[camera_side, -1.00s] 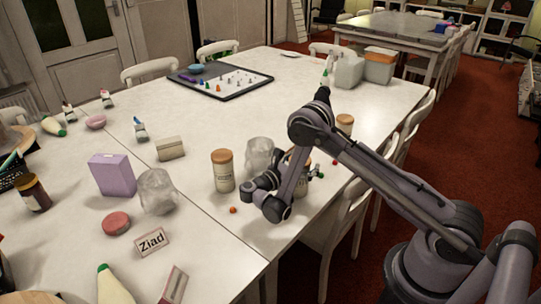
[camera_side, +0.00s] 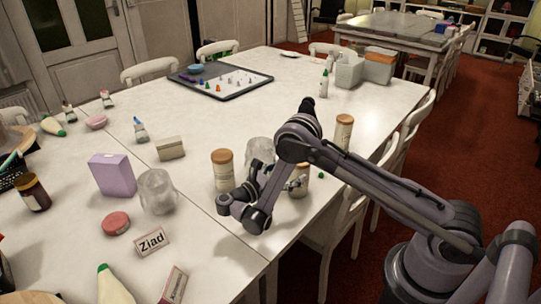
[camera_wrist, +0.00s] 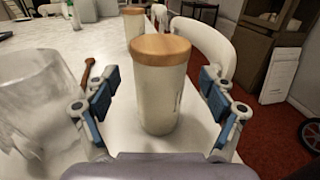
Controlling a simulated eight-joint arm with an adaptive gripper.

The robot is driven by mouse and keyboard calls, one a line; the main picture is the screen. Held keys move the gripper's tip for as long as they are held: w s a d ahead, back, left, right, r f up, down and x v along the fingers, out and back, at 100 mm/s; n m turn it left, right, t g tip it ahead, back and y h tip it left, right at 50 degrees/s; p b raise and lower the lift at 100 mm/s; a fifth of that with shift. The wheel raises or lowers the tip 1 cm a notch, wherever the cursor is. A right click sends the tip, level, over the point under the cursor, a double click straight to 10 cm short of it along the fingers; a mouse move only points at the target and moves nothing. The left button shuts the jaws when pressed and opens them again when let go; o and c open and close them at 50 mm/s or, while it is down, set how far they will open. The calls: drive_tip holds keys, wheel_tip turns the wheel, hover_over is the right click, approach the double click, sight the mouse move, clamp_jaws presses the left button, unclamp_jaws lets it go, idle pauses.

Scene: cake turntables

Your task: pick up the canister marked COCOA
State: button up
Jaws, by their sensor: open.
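Three cream canisters with wooden lids stand upright on the white table. In the side view, one canister (camera_side: 222,172) is left of my gripper, one (camera_side: 344,133) is farther back on the right, and one (camera_side: 301,186) is partly hidden by my gripper (camera_side: 296,184). I cannot read their labels, so I cannot tell which is marked COCOA. In the wrist view my gripper (camera_wrist: 160,98) is open, with blue-padded fingers on either side of the near canister (camera_wrist: 158,95). Gaps show between both fingers and its sides. A second canister (camera_wrist: 133,24) stands behind it.
A clear glass jar (camera_wrist: 35,100) stands close to the left finger; it also shows in the side view (camera_side: 260,151). Another jar (camera_side: 157,192), a purple box (camera_side: 112,175) and a "Ziad" card (camera_side: 151,241) are farther left. White chairs (camera_side: 345,200) line the table's right edge.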

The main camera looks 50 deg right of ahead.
drive_tip(key=shift+o, duration=0.7)
